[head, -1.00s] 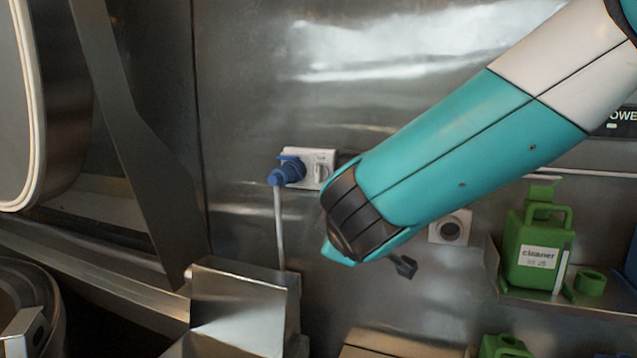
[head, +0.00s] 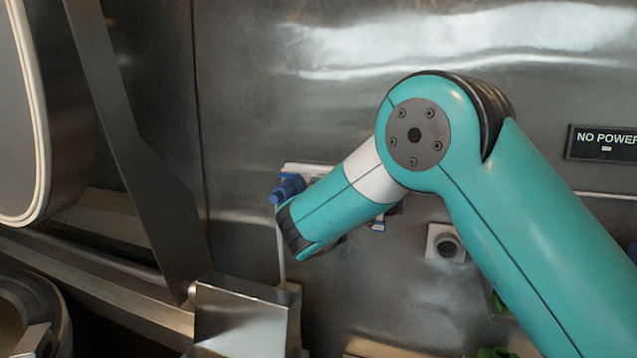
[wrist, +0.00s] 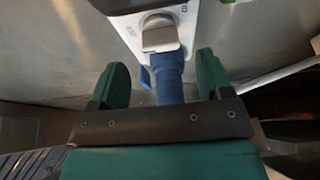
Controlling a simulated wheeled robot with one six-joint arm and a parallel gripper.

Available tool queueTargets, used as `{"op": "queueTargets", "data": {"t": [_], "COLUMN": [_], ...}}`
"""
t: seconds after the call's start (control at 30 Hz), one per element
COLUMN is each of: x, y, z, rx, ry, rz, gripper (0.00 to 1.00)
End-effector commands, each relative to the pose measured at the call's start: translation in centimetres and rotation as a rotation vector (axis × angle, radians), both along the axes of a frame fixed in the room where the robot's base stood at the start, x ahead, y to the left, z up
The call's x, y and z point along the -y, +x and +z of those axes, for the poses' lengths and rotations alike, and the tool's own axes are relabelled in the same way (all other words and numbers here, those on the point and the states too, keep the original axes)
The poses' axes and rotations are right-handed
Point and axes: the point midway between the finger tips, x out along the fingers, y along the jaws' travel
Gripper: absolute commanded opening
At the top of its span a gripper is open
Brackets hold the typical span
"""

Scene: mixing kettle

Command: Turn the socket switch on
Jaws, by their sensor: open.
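The white wall socket (head: 305,170) is mostly hidden behind my arm in the head view, with a blue plug (head: 287,188) and its grey cable at its left. In the wrist view the socket's white plate (wrist: 124,22) is at the top, with a grey rotary switch (wrist: 160,33) on it. The blue plug (wrist: 168,75) also shows there, below the switch. My gripper (wrist: 167,80) is open, with one green finger on each side of the plug in the picture. The switch lies beyond the fingertips; I see no contact. The gripper's fingers are hidden in the head view.
A "NO POWER" display (head: 603,143) is at the far right. A metal chute (head: 240,315) stands below the plugged socket. The wall above is bare.

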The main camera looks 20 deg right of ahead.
Motion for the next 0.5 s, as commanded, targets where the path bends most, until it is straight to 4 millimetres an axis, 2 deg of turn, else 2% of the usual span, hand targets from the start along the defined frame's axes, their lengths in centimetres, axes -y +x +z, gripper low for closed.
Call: {"op": "queueTargets", "data": {"t": [0.03,0.2,0.5], "x": [0.4,0.8,1.0], "y": [1.0,3.3,4.3], "z": [0.4,0.3,0.0], "rx": [0.0,0.0,-0.001], "ry": [0.0,0.001,0.0], "rz": [-0.003,-0.002,0.0], "gripper": [0.72,0.72,0.72]}}
